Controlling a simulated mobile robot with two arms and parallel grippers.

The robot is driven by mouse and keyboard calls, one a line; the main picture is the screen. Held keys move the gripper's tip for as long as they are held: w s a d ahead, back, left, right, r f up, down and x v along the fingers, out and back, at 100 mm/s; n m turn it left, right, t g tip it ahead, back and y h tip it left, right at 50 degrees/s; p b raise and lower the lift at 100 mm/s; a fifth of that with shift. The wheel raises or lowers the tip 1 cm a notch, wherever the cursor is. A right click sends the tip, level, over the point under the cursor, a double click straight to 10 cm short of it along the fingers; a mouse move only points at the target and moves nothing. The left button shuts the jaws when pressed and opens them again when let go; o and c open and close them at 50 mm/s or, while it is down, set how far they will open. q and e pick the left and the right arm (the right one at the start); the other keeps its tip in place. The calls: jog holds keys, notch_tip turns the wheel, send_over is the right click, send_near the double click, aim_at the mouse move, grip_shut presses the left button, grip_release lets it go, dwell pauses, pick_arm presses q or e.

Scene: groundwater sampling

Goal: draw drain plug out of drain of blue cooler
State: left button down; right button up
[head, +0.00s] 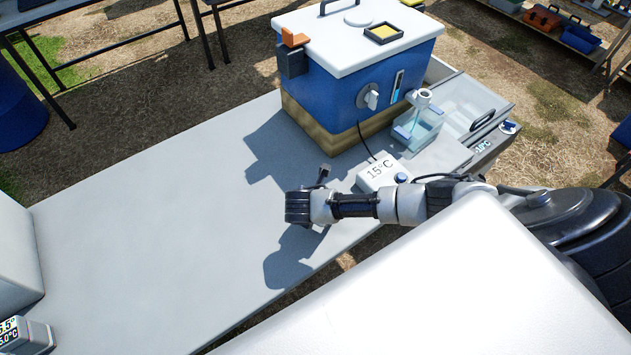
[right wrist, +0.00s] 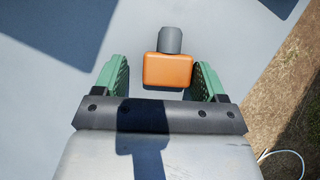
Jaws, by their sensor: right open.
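The blue cooler (head: 335,88) with a white lid stands on a wooden block at the back of the bench. A round grey fitting (head: 370,97) sits on its front face. My right gripper (head: 298,207) is over the bench, in front of and apart from the cooler. In the right wrist view the right gripper (right wrist: 163,82) is open, its green fingers apart. An orange block with a grey cylindrical end, seemingly the drain plug (right wrist: 168,70), shows between the fingers, nearer the right one. I cannot tell whether it rests on anything. My left gripper is not in view.
A dark holder with an orange piece (head: 295,38) is on the cooler's left corner.

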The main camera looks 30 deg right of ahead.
jog(key=v, duration=1)
jog(key=shift+a+r+p, duration=0.15)
jog(key=shift+r+p, duration=0.2)
jog(key=shift+p, duration=0.05)
jog(key=shift+s, duration=0.1)
